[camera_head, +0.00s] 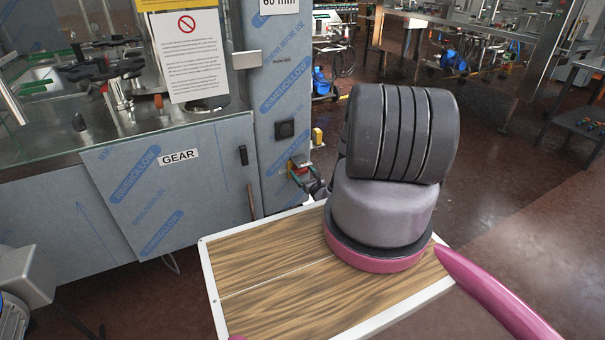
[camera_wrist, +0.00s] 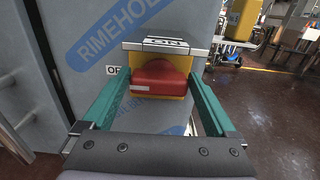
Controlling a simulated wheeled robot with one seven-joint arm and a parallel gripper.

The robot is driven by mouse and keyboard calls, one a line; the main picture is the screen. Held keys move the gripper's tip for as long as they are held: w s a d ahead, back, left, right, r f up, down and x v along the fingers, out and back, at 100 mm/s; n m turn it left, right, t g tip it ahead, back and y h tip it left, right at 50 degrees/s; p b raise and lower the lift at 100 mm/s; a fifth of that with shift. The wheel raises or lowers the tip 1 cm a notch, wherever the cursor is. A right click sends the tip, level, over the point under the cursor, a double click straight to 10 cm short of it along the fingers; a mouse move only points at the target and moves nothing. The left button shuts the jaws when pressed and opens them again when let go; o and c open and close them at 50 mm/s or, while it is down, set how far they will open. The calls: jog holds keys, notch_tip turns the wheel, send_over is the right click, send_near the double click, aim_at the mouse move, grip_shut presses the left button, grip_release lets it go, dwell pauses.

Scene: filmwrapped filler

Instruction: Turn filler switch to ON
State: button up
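The filler switch is a red knob (camera_wrist: 160,76) on a yellow base, mounted on the blue-filmed grey cabinet. In the wrist view an ON plate is at its top edge and a partly covered OFF label (camera_wrist: 113,71) is to its left. The red part looks wide across the picture; its exact setting is hard to tell. My gripper (camera_wrist: 161,70) is open, with one teal finger on each side of the knob; whether they touch it is unclear. In the head view the red switch (camera_head: 301,169) is small, and my arm hides much of the gripper.
The grey cabinet carries a GEAR panel (camera_head: 180,157) and a black button (camera_head: 285,129) above the switch. A paper notice (camera_head: 188,55) hangs on the glass. Open brown floor (camera_head: 490,150) lies to the right, with more machines and tables behind.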

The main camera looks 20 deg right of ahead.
jog(key=shift+m, duration=0.3)
jog(key=m, duration=0.3)
jog(key=shift+d+f, duration=0.15)
jog(key=shift+d, duration=0.1)
jog(key=m, duration=0.5)
jog(key=shift+d+f+m, duration=0.15)
jog(key=shift+d+m, duration=0.05)
jog(key=shift+m, duration=0.2)
jog(key=m, duration=0.4)
jog(key=shift+s+d+f, duration=0.1)
jog(key=shift+f, duration=0.1)
jog(key=shift+f+m, duration=0.2)
jog(key=shift+m, duration=2)
jog(key=o, duration=1)
